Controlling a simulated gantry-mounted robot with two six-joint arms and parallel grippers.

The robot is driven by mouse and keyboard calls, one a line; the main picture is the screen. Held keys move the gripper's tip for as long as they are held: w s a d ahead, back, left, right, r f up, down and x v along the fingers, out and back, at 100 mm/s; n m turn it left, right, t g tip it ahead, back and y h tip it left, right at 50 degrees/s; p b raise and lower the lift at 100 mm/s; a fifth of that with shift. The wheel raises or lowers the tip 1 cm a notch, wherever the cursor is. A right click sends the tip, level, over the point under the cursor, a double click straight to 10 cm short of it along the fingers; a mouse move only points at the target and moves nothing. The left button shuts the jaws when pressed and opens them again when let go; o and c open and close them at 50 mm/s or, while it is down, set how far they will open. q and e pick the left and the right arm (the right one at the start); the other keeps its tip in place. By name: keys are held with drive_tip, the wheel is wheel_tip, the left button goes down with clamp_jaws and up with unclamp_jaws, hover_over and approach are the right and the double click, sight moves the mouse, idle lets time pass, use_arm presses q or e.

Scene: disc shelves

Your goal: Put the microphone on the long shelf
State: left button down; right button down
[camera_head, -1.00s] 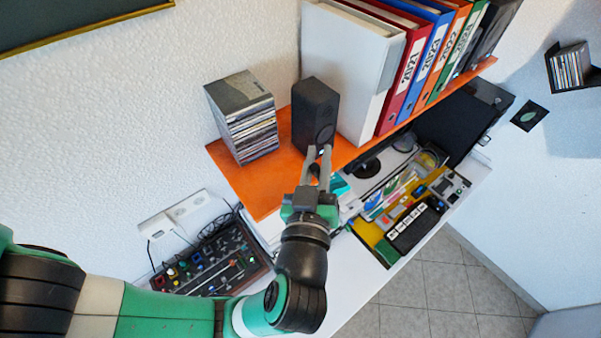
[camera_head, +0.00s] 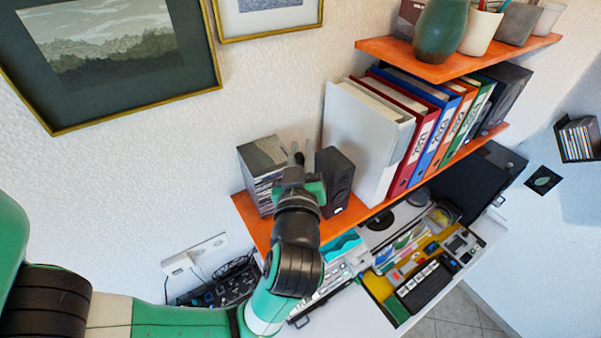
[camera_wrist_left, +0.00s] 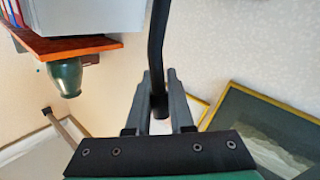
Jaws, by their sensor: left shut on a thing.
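My left gripper (camera_head: 296,160) is in front of the long orange shelf (camera_head: 365,212), between the stack of disc cases and the black speaker in the picture. In the left wrist view, the gripper (camera_wrist_left: 160,90) is shut on a thin black curved stem (camera_wrist_left: 156,40), which I take for the microphone. Its far end runs out of the top of that view. In the head view only a small dark piece shows at the fingertips, so the microphone's full shape is hidden. My right gripper is not in view.
The long shelf holds disc cases (camera_head: 262,158), the speaker (camera_head: 335,180), a white binder (camera_head: 360,140) and coloured binders (camera_head: 425,140). An upper orange shelf (camera_head: 400,53) holds a green vase (camera_head: 443,30) and pots. Below is an open drawer (camera_head: 425,280).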

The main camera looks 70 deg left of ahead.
use_arm(q)
drive_tip(key=a+f, duration=0.1)
drive_tip(key=f, duration=0.1)
drive_tip(key=w+a+f, duration=0.1)
drive_tip(key=a+f, duration=0.1)
drive_tip(key=shift+w+a+f, duration=0.15)
drive_tip(key=shift+f, duration=0.15)
drive_tip(key=shift+w+a+f, duration=0.1)
drive_tip(key=shift+a+f, duration=0.1)
drive_tip(key=shift+f, duration=0.75)
drive_tip(key=shift+a+f, duration=0.15)
drive_tip(key=shift+f, duration=0.9)
drive_tip(key=c, duration=0.8)
unclamp_jaws()
drive_tip(key=shift+f, duration=0.1)
drive_tip(key=b+v, duration=0.1)
drive_tip(key=v, duration=1.1)
drive_tip(key=shift+r, duration=0.25)
